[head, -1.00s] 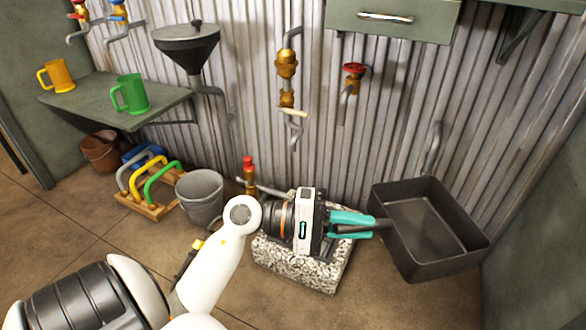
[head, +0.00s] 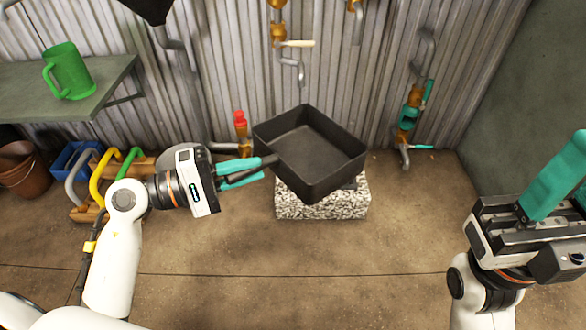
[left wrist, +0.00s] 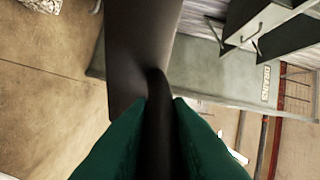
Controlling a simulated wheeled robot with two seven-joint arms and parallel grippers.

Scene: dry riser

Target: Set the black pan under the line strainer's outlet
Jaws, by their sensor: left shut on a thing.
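The black pan (head: 318,150) is a deep square tray over the speckled block (head: 322,205); I cannot tell if it rests on the block. My left gripper (head: 262,164) is shut on the pan's handle at its left side. In the left wrist view the dark handle (left wrist: 158,135) lies between the teal fingers. A brass fitting (head: 278,22) with a cream lever and hooked outlet (head: 300,76), seemingly the line strainer, hangs on the wall above and behind the pan. My right gripper (head: 560,180) is at the far right, its jaw gap unclear.
A brass and teal fitting (head: 409,120) is on the wall to the right. A red-topped brass valve (head: 240,125) stands left of the pan. A shelf with a green mug (head: 69,72), a rack of coloured handles (head: 98,178) and a brown bucket (head: 20,168) are at left. Front floor is clear.

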